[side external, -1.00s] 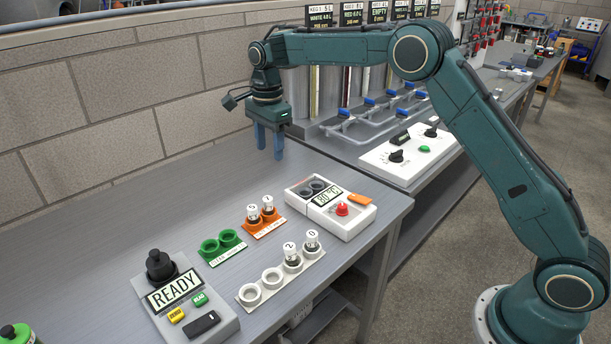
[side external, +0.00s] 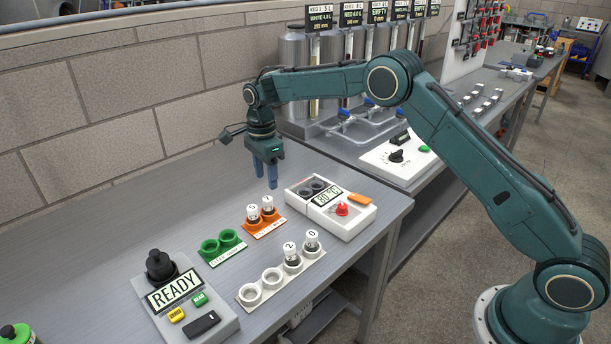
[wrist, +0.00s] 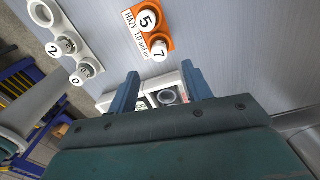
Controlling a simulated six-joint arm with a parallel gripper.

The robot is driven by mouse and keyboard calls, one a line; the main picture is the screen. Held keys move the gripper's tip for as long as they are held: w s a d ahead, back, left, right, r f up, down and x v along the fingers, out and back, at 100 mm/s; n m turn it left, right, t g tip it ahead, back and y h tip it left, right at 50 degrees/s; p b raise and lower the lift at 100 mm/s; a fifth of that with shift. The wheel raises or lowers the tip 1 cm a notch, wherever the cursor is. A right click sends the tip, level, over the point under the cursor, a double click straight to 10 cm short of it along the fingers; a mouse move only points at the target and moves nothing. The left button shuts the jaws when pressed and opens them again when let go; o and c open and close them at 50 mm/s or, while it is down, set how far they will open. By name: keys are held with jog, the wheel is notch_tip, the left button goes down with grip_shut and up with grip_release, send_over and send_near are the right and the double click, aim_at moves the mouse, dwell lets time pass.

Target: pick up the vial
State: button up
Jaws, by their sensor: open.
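Several white-capped numbered vials stand upright in racks. In the orange rack (side external: 266,230) are vial 5 (side external: 253,213) and vial 7 (side external: 267,203). In the white rack (side external: 256,303) are vial 2 (side external: 290,252) and vial 0 (side external: 312,238). The wrist view shows the caps of vial 5 (wrist: 148,20), vial 7 (wrist: 159,50), vial 2 (wrist: 64,46) and vial 0 (wrist: 77,81). My gripper (side external: 266,185) is open and empty, pointing down above the bench, just behind the orange rack. In the wrist view its fingers (wrist: 160,77) are apart, with nothing between them.
An empty green rack (side external: 227,254) stands left of the orange one. A white 30 °C block (side external: 350,227) with two dark wells stands to the right. A grey READY device (side external: 215,328) is at front left. The bench (side external: 140,215) is clear at back left.

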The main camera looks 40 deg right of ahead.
aim_at(267, 198)
jog(key=shift+f, duration=1.7)
jog(key=shift+f, duration=0.1)
jog(key=shift+s+a+f, duration=0.1)
jog(key=shift+f, duration=2.4)
jog(key=c, duration=1.1)
